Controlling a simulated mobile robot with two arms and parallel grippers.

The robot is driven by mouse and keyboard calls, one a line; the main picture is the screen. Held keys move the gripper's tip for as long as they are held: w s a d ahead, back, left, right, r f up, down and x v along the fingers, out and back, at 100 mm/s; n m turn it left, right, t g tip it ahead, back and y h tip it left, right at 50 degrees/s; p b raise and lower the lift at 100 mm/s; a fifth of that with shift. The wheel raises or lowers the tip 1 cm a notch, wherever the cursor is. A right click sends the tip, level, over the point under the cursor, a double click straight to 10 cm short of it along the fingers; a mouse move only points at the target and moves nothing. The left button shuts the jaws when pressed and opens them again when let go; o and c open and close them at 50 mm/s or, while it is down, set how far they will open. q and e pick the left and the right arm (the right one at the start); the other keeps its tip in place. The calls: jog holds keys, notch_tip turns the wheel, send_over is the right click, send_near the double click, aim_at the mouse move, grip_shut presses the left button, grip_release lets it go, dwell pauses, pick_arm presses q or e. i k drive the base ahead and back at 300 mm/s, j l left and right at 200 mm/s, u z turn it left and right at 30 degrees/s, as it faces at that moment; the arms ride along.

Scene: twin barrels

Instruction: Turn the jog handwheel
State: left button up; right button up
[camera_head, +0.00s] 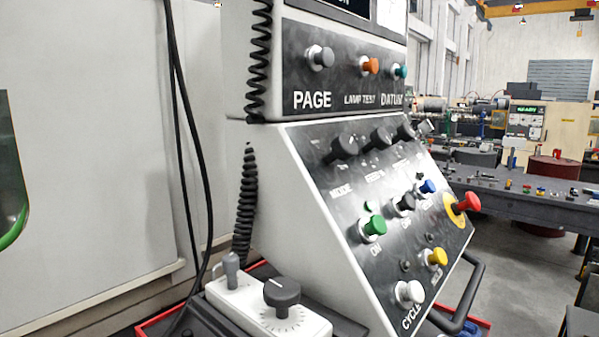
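A white hand-held jog box (245,309) lies at the bottom, left of the slanted control panel. On it is a round dark knob (282,292) with a pale pointer line and tick marks around its base, which looks like the jog handwheel. A grey selector lever (231,267) stands behind it to the left. A coiled black cord (245,205) hangs down behind the box. Neither of my grippers is in view, and nothing touches the knob.
The slanted control panel (320,215) carries several buttons and knobs, with a red emergency button (467,203) sticking out and a black handle (470,290) at its right edge. Black cables (185,130) hang at left. A grey bench (520,205) with small parts stands at right.

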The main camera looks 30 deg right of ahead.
aim_at(280, 293)
jog(key=k+l+z, duration=0.15)
jog(key=z, duration=0.25)
jog(key=k+l+z, duration=0.25)
jog(key=z, duration=0.2)
